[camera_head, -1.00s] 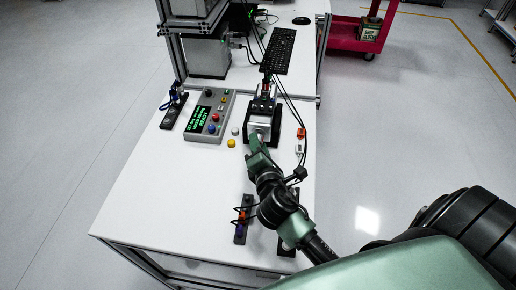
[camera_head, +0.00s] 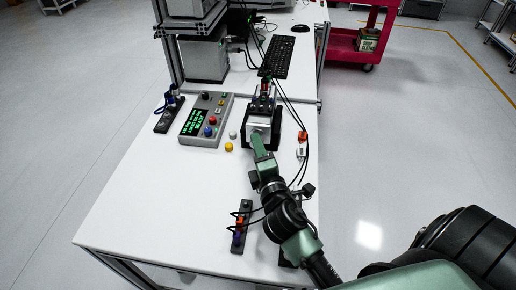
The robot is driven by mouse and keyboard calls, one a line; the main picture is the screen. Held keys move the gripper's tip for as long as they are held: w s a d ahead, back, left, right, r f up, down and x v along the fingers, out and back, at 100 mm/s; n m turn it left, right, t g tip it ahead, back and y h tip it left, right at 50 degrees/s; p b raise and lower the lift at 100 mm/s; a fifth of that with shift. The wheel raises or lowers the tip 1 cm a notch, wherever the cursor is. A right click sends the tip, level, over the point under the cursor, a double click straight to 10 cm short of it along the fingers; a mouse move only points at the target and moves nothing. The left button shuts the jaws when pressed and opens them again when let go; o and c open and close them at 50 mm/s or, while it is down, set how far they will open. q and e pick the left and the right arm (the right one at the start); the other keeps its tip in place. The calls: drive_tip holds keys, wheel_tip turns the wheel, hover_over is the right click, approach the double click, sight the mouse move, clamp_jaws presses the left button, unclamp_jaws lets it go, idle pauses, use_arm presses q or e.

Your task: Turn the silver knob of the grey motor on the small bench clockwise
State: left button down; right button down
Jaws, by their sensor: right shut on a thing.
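The grey motor (camera_head: 258,122) sits in a dark mount on the small white bench (camera_head: 150,210), near its far right side. My right gripper (camera_head: 257,139) reaches in from the lower right and is shut at the motor's near face. The silver knob is hidden behind the gripper; its jaws appear to be on it. My left gripper is not in view.
A grey control box (camera_head: 207,118) with a green-text screen and coloured buttons stands left of the motor. A yellow button (camera_head: 229,147) lies near it. Dark connector strips (camera_head: 241,226) and cables lie on the bench. A keyboard (camera_head: 277,56) is behind. The bench's front left is clear.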

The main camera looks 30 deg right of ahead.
drive_tip(key=c, duration=1.1)
unclamp_jaws()
drive_tip(key=shift+o, duration=0.2)
drive_tip(key=shift+s+a+f, duration=0.1)
drive_tip(key=shift+s, duration=0.3)
drive_tip(key=b+v, duration=0.2)
drive_tip(key=v, duration=0.5)
drive_tip(key=shift+r, duration=0.25)
